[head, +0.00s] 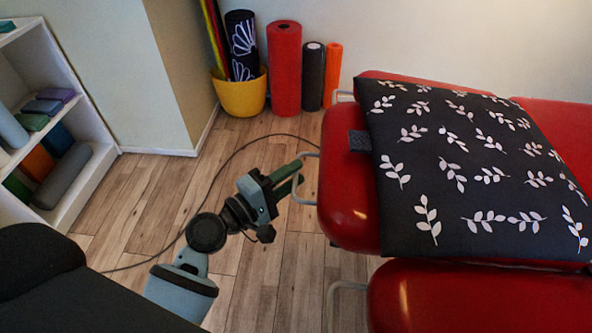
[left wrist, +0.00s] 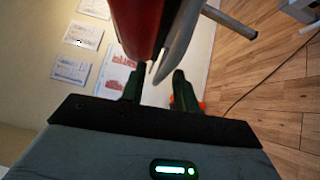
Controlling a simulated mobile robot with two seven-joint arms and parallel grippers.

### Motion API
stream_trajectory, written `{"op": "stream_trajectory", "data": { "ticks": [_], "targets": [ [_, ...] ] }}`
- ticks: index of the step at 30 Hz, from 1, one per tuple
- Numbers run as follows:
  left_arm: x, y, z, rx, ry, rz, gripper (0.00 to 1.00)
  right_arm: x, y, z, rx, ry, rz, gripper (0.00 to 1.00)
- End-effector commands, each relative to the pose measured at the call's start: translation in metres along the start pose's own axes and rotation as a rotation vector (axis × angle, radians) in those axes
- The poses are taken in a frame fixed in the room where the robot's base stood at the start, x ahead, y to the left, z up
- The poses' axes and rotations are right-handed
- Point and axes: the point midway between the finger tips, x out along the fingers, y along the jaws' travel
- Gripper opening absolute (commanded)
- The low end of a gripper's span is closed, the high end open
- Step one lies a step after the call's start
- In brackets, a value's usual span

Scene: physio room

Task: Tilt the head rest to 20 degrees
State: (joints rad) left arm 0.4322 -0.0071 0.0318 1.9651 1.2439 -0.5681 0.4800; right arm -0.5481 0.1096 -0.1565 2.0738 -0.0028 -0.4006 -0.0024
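The red padded table section (head: 343,205), apparently the head rest, has a grey metal handle (head: 302,190) on its left side. Its tilt angle cannot be read. My left gripper (head: 293,178) is just left of this handle, close to it. In the left wrist view, the two dark green fingertips (left wrist: 157,84) stand apart. The grey handle (left wrist: 183,43) and red pad (left wrist: 137,30) are just beyond them, the handle's lower end near the gap. I see nothing gripped; whether the fingers touch the handle is unclear. My right gripper is out of view.
A black leaf-patterned pillow (head: 465,170) lies on the red table. Another red pad (head: 480,300) with its own handle (head: 335,300) is nearer. A yellow bucket (head: 240,95) and upright rolls (head: 285,70) stand by the wall. A white shelf (head: 85,185) is left; a cable crosses the floor.

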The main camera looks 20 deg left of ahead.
Motion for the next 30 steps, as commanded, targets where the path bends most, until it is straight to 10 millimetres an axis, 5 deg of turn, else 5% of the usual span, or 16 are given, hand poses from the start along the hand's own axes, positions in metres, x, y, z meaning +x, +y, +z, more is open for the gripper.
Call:
{"op": "stream_trajectory", "data": {
  "ticks": [13, 21, 30],
  "targets": [
    [0.0137, -0.0008, 0.0005, 0.001, -0.001, -0.002, 0.31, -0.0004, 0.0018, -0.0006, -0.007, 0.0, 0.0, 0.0],
    [0.0134, -0.0007, 0.0005, 0.001, -0.001, -0.002, 0.0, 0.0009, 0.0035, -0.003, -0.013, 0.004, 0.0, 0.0],
    [0.0134, -0.0002, 0.0006, 0.001, -0.001, -0.002, 0.0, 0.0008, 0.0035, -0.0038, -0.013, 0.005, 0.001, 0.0]
  ]
}}
